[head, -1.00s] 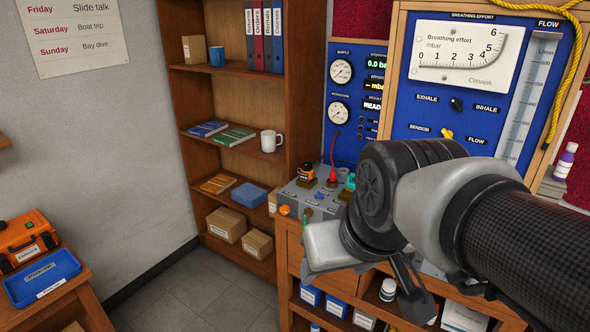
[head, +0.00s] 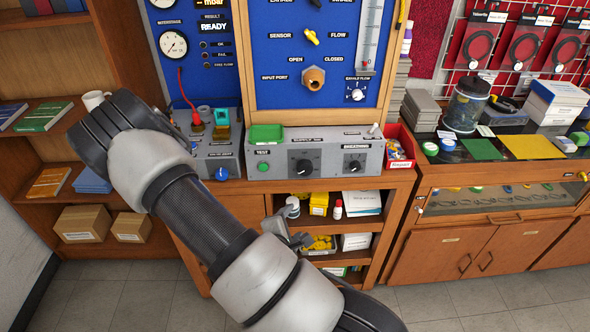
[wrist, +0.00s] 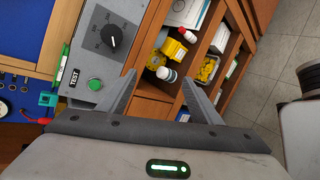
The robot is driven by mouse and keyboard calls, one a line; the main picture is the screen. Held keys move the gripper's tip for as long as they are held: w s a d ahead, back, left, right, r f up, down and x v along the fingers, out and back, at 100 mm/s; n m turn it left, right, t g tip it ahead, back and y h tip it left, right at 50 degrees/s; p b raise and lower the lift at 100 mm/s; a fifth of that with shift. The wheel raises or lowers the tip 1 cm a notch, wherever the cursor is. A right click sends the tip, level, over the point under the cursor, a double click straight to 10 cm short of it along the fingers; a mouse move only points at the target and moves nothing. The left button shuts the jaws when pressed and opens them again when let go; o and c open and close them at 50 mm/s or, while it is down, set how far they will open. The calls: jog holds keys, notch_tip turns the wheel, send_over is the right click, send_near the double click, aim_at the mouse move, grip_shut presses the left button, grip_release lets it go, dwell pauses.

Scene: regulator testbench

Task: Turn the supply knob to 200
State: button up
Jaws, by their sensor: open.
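The supply knob (head: 303,166) is a round black dial on the front of a grey control box (head: 262,180), under the label SUPPLY BAR. It also shows in the wrist view (wrist: 112,38), upper left, with a white pointer and a ring of small numbers I cannot read surely. My gripper (wrist: 159,77) is open and empty, its two grey fingers apart. The knob lies beyond its left finger and is not touched. In the head view only a small grey part of my gripper shows beside my arm, below the box; the rest is hidden.
Left of the knob is a green TEST button (head: 263,167); right is a BREATHING knob (head: 354,166). A green tray (head: 266,134) sits on the box. A red bin (head: 401,148) stands at its right. Open shelves (head: 372,225) with bottles and boxes lie below.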

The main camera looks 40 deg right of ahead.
aim_at(305, 171)
jog(key=s+d+r+n+t+b, duration=0.15)
jog(key=n+t, duration=0.25)
jog(key=n, duration=0.4)
jog(key=s+d+r+n+t+p, duration=0.1)
jog(key=s+d+r+n+t, duration=0.15)
jog(key=n, duration=0.55)
jog(key=shift+t, duration=0.45)
jog(key=p+x, duration=0.2)
jog(key=x, duration=1.5)
jog(key=shift+w+a+f, duration=0.1)
jog(key=shift+w, duration=0.2)
jog(key=shift+c, duration=0.3)
jog(key=c, duration=1)
